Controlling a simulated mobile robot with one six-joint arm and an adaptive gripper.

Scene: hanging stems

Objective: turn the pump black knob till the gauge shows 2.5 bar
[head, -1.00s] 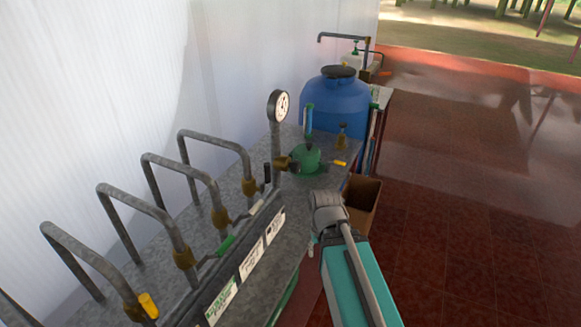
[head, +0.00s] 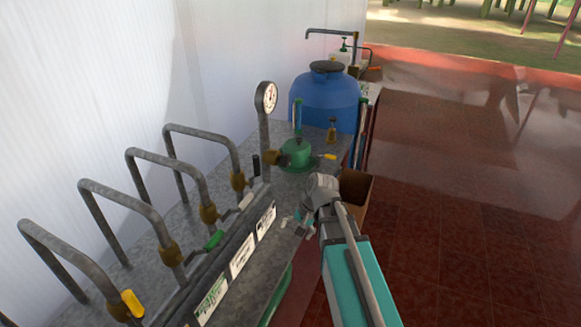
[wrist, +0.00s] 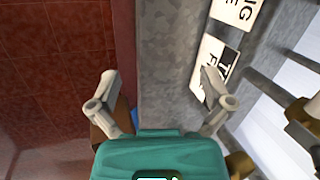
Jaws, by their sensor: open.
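The pressure gauge (head: 267,97) has a round white face on a grey upright pipe. Its reading is too small to tell. The green pump (head: 297,151) sits on the grey metal bench at the pipe's foot. A small dark part (head: 284,159), which looks like the black knob, lies between the pump and a brass fitting (head: 271,157). My gripper (head: 303,222) is over the bench's front edge, nearer than the pump and apart from it. In the wrist view my gripper (wrist: 160,76) is open and empty above the bench; pump, knob and gauge cannot be made out there.
Bent grey pipes (head: 175,150) with brass valves line the bench's left side. Coloured levers, including a green one (head: 214,240), stand behind a label strip (head: 242,255). A blue tank (head: 327,98) is at the back. A cardboard box (head: 356,190) stands right of the bench. The tiled floor is clear.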

